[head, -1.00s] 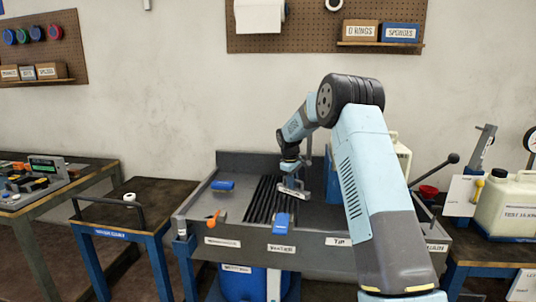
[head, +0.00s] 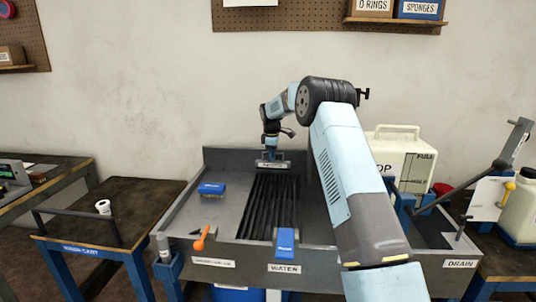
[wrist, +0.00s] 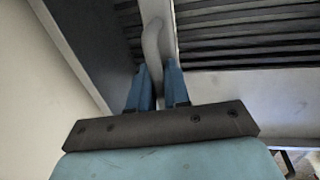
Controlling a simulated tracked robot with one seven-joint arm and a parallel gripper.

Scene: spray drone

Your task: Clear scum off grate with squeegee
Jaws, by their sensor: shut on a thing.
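The dark slatted grate (head: 270,205) lies in the grey wash basin (head: 325,230). My gripper (head: 271,150) is over the back end of the grate, near the basin's back wall. It is shut on the squeegee; in the wrist view its two blue fingers (wrist: 157,85) stand on either side of the pale handle (wrist: 152,45). In the head view a pale crosswise piece (head: 271,164), apparently the squeegee head, shows below the gripper. I cannot tell whether it touches the slats. The grate's slats (wrist: 250,30) also show in the wrist view. I cannot make out scum clearly.
A blue block (head: 211,188) lies on the basin left of the grate. An orange handle (head: 201,238) and a blue piece (head: 285,243) are at the front rim. A white jug (head: 402,160) stands at the back right. A cart (head: 110,215) stands left.

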